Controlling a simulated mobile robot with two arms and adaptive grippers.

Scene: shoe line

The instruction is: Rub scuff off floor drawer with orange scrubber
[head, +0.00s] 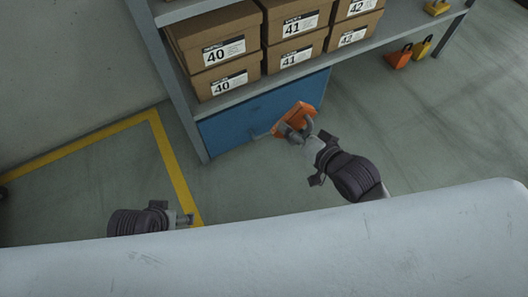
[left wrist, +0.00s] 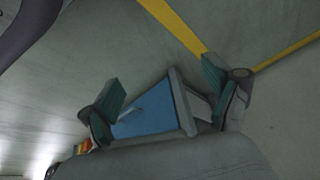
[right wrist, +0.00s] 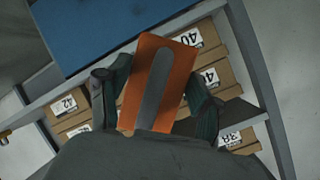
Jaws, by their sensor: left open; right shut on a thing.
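The blue floor drawer (head: 225,124) sits under the lowest shelf of the rack. It also shows in the left wrist view (left wrist: 146,118) with a small handle, and in the right wrist view (right wrist: 85,28). My right gripper (head: 308,130) is shut on the orange scrubber (head: 298,112), held near the right part of the drawer front. I cannot tell whether it touches. In the right wrist view the scrubber (right wrist: 178,88) has a grey strip along its middle, between the fingers. My left gripper (head: 188,218) is open and empty, low over the floor. I cannot make out a scuff.
Cardboard shoe boxes (head: 215,52) stand on the grey shelf (head: 330,62) above the drawer. A yellow line (head: 172,155) marks the floor at left. Floor before the drawer is clear.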

